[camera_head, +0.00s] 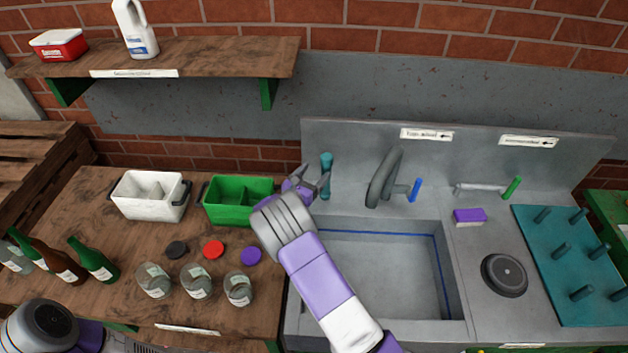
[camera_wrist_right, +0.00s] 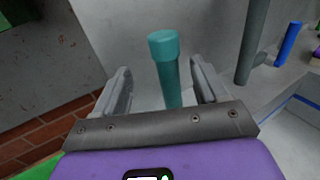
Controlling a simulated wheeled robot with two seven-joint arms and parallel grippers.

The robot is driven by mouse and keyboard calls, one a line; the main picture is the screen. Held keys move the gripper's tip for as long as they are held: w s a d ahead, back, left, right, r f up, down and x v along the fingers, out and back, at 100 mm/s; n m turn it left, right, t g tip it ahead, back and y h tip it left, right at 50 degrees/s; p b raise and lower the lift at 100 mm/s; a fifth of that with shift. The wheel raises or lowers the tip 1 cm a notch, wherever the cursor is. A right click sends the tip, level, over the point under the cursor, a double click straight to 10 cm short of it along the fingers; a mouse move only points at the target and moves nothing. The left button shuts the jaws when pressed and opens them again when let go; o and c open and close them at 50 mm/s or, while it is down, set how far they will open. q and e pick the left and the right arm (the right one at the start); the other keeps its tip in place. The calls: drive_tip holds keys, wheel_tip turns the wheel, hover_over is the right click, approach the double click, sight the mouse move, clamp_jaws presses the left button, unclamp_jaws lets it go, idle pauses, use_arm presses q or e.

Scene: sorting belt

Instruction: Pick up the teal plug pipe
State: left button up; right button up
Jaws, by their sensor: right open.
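The teal plug pipe (camera_head: 326,172) stands upright at the back left corner of the sink unit, left of the faucet. My right gripper (camera_head: 318,180) is close beside it in the head view. In the right wrist view the teal pipe (camera_wrist_right: 166,68) rises between the two open fingers of my right gripper (camera_wrist_right: 160,85), with gaps on both sides. Its lower end is hidden behind the gripper body. I cannot tell whether the fingers are level with it in depth. My left gripper is not in view.
The faucet (camera_head: 385,178) and its blue handle (camera_head: 415,190) stand right of the pipe. A green divided bin (camera_head: 238,217) is at the left, beside a white bin (camera_head: 150,213). Several jars and bottles occupy the wooden table (camera_head: 95,205). The sink basin (camera_head: 385,275) is empty.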

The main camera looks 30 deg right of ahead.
sight(323, 164)
drive_tip(key=shift+d+r, duration=0.65)
drive_tip(key=shift+d, duration=0.1)
drive_tip(key=x, duration=0.5)
drive_tip(key=shift+w+d+f, duration=0.15)
drive_tip(key=shift+d+f, duration=0.05)
drive_tip(key=shift+d, duration=0.1)
clamp_jaws()
